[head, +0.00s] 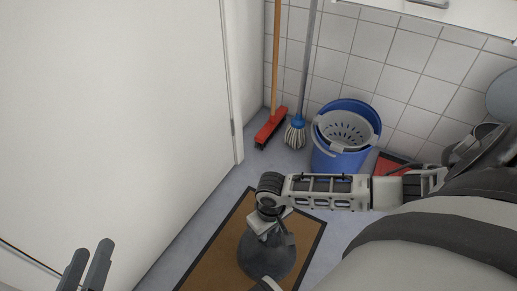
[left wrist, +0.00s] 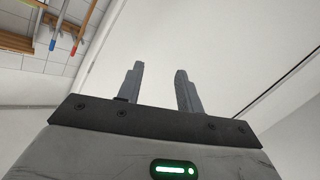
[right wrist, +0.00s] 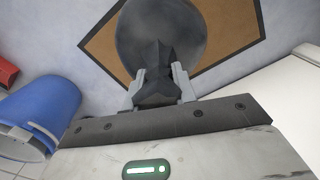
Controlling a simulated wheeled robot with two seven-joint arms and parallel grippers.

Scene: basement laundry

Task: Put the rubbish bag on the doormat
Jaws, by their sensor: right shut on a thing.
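The dark grey rubbish bag (head: 266,257) is over the tan doormat with a dark border (head: 223,254) in the head view. My right gripper (head: 272,226) is above it, shut on its gathered neck. The right wrist view shows the bag (right wrist: 160,35) with its neck between the fingers (right wrist: 160,88) and the doormat (right wrist: 103,45) behind it. I cannot tell whether the bag's bottom touches the mat. My left gripper (head: 86,266) is at the lower left of the head view, before the white door. In the left wrist view its fingers (left wrist: 160,88) are apart and empty.
A blue mop bucket (head: 335,160) with a grey wringer stands by the tiled wall. A red broom (head: 270,128) and a mop (head: 295,132) lean beside it. A red object (head: 387,164) is right of the bucket. The white door (head: 110,110) borders the mat's left side.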

